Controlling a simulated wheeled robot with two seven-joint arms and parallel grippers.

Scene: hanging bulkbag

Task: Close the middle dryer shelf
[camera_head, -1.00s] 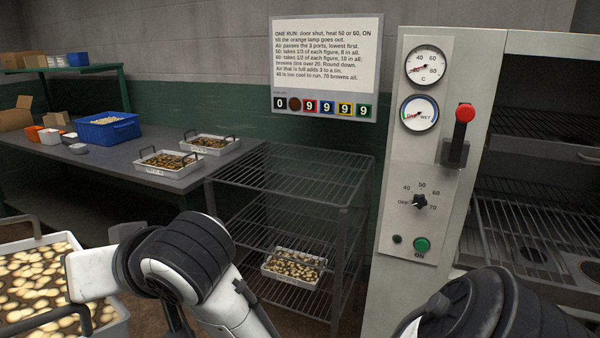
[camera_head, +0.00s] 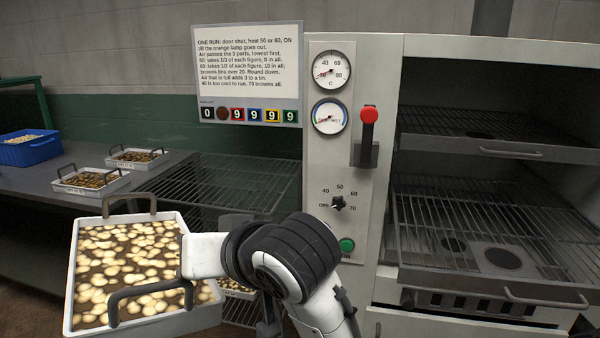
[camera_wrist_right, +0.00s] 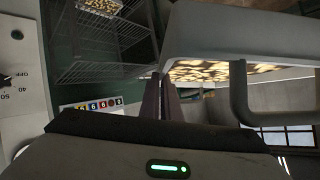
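The dryer (camera_head: 345,190) stands at the right of the head view with its front open. Its middle shelf (camera_head: 490,283), an empty wire rack with a front handle (camera_head: 545,302), juts forward out of the opening. The upper shelf (camera_head: 510,152) sits further back.
A wire rack (camera_head: 240,175) stands left of the dryer, holding a small tray low down. A table (camera_head: 35,190) at left carries two trays and a blue bin (camera_head: 28,150). The dryer's panel has a red-knobbed lever (camera_head: 369,115), a dial and a green button.

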